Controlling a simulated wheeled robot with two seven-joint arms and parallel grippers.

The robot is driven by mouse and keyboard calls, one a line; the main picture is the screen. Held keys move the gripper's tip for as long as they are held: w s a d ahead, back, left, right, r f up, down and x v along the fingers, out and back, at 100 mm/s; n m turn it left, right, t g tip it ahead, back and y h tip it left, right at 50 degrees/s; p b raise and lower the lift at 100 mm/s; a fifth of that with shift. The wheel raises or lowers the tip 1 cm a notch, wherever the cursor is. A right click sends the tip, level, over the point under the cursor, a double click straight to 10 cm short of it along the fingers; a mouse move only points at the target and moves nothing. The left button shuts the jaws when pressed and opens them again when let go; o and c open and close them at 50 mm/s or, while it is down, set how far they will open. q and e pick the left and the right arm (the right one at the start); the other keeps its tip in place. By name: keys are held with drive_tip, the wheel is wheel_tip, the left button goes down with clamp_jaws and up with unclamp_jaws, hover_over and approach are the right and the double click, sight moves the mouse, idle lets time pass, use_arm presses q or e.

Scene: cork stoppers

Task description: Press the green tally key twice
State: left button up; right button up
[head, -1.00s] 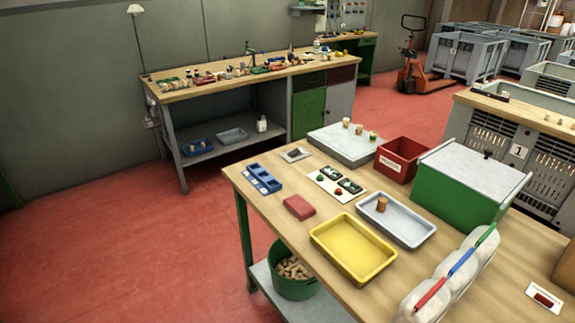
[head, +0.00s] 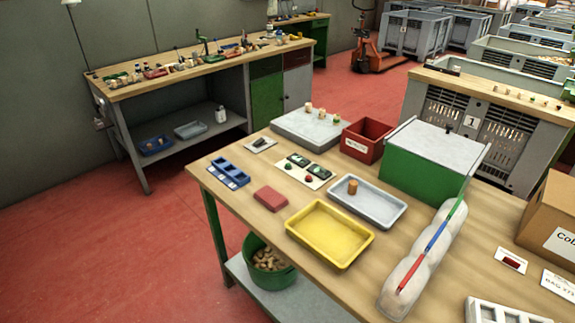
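A white tally panel (head: 304,172) lies on the near wooden table, behind the yellow tray. It carries a green key (head: 288,166) and a red key (head: 309,179), each beside a dark counter window. The counter readings are too small to read. Neither of my grippers is in view, and nothing touches the keys.
Around the panel are a red pad (head: 270,198), blue rack (head: 229,173), yellow tray (head: 331,236), grey tray with a cork (head: 378,207), pale grey block bearing corks (head: 305,128), red bin (head: 365,141) and green box (head: 430,165). Open red floor lies left.

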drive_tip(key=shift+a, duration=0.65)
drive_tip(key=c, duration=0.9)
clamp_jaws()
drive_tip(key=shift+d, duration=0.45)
